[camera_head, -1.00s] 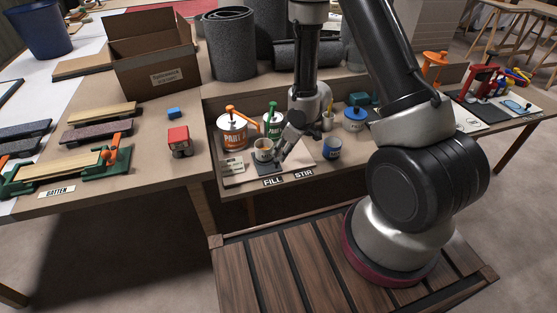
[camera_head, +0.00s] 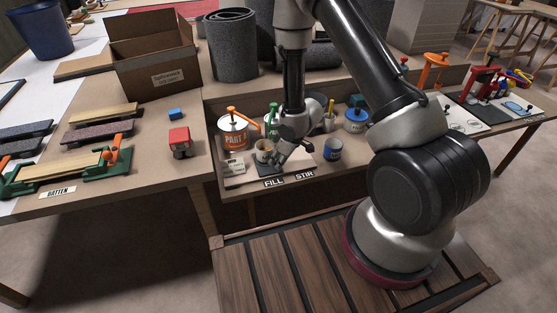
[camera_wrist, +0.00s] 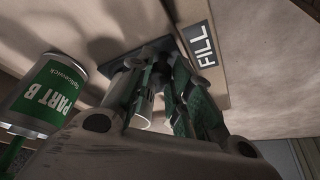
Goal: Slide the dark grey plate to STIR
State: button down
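A pale cup (camera_head: 262,151) stands on the plate, partly hidden by my gripper. My gripper (camera_head: 279,160) points down at the plate's right side, close beside the cup. In the wrist view the plate (camera_wrist: 124,66) shows behind the fingers, near the FILL label. The fingers look near each other there, but their gap and any contact with the plate are unclear.
An orange-labelled PART can (camera_head: 232,134) stands behind left, and the green PART B can (camera_wrist: 48,92) stands close to the fingers. Another blue tin (camera_head: 355,120) is farther back.

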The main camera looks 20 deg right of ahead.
jog(key=d, duration=1.2)
jog(key=shift+d, duration=0.25)
jog(key=c, duration=1.3)
grip_release()
jog(key=shift+d, duration=0.1)
jog(key=v, duration=1.2)
